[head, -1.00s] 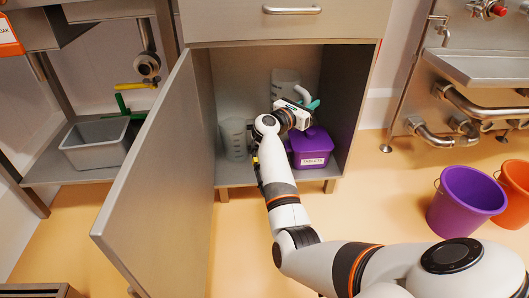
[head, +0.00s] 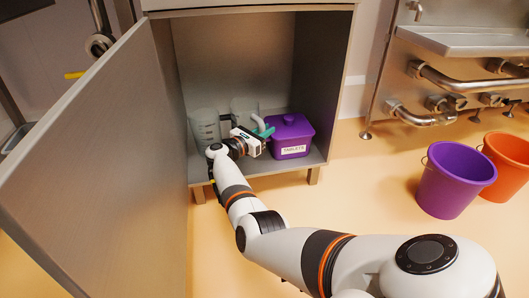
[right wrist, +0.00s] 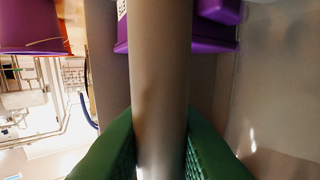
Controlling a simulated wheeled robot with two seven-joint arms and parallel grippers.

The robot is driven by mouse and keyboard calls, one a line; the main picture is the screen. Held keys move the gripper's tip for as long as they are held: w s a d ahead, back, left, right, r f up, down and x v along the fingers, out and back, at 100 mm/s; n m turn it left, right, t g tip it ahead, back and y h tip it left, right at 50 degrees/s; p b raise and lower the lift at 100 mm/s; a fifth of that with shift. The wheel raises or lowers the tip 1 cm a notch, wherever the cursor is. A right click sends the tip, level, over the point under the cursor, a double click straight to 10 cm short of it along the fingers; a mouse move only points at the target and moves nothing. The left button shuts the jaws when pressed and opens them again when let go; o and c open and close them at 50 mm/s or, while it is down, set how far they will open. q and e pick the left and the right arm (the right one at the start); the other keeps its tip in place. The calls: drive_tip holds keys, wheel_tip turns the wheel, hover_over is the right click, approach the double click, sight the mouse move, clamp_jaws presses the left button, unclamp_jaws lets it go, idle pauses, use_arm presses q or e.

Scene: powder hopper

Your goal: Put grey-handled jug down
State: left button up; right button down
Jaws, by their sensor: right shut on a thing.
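My right gripper (head: 262,132) is inside the open cabinet, shut on the grey handle (head: 258,122) of a clear jug (head: 243,106). In the right wrist view the handle (right wrist: 160,60) runs as a thick grey bar between the green finger pads (right wrist: 160,150). The jug looks upright. Its lower part is hidden behind my gripper, so I cannot tell whether it touches the cabinet floor. A second clear jug (head: 205,128) with markings stands to its left. My left gripper is not in view.
A purple lidded box (head: 291,137) labelled tablets stands close to the right of my gripper. The cabinet door (head: 100,170) is open on the left. Purple (head: 452,182) and orange (head: 508,165) buckets stand on the floor at right.

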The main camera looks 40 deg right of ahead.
wheel_tip(320, 180, down, 5)
drive_tip(key=b, duration=0.3)
drive_tip(key=c, duration=1.7)
unclamp_jaws()
drive_tip(key=shift+f, duration=0.15)
drive_tip(key=shift+c, duration=0.2)
drive_tip(key=o, duration=0.4)
drive_tip(key=shift+o, duration=0.2)
